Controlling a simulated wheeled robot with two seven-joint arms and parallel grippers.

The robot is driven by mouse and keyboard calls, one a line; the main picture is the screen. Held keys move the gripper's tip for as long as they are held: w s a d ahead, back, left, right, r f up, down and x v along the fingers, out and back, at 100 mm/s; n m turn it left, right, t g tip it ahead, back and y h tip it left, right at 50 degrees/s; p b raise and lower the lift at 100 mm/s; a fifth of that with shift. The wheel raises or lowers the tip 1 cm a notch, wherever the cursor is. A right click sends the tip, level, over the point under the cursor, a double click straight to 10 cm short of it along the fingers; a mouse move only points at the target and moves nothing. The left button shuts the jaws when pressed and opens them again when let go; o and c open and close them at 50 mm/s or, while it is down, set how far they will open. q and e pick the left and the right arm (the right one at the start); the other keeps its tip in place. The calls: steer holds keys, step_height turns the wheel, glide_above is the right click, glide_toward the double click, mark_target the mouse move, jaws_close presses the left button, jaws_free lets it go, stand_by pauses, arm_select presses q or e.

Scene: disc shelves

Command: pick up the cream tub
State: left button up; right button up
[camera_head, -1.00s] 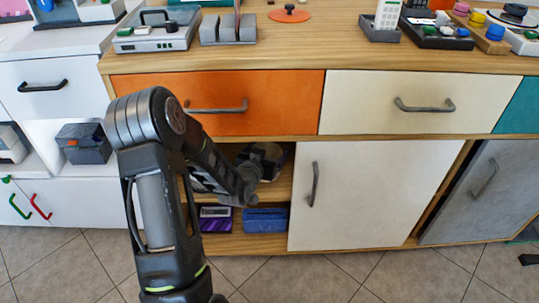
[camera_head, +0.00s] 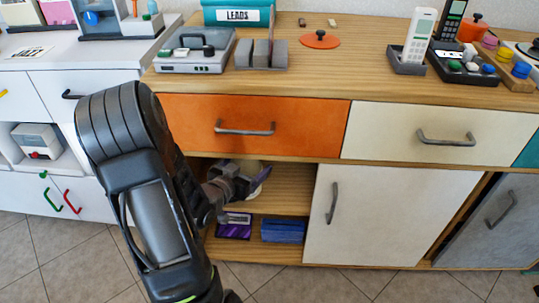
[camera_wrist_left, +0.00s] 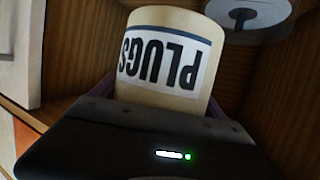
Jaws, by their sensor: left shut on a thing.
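The cream tub (camera_wrist_left: 165,55) fills the middle of the left wrist view, with a white and blue label reading PLUGS upside down. In the head view only a small pale part of it (camera_head: 251,165) shows behind my gripper. My left gripper (camera_head: 248,182) reaches into the open left compartment under the orange drawer and is shut on the tub. Its purple fingers show at both sides of the tub's near end in the wrist view. Whether the tub touches the shelf is hidden. My right gripper is not in view.
A grey disc-shaped thing (camera_wrist_left: 248,14) is close beside the tub. Purple (camera_head: 234,226) and blue (camera_head: 283,229) boxes lie on the lower shelf. The orange drawer (camera_head: 300,120) is above, and the cream sliding door (camera_head: 390,215) is to the right. The shelf (camera_head: 296,188) right of the gripper is clear.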

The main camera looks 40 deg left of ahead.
arm_select(q)
steer(key=s, duration=0.1)
steer(key=s+a, duration=0.1)
steer(key=s, duration=0.2)
steer(key=shift+s+a+p, duration=0.3)
steer(key=shift+s, duration=0.05)
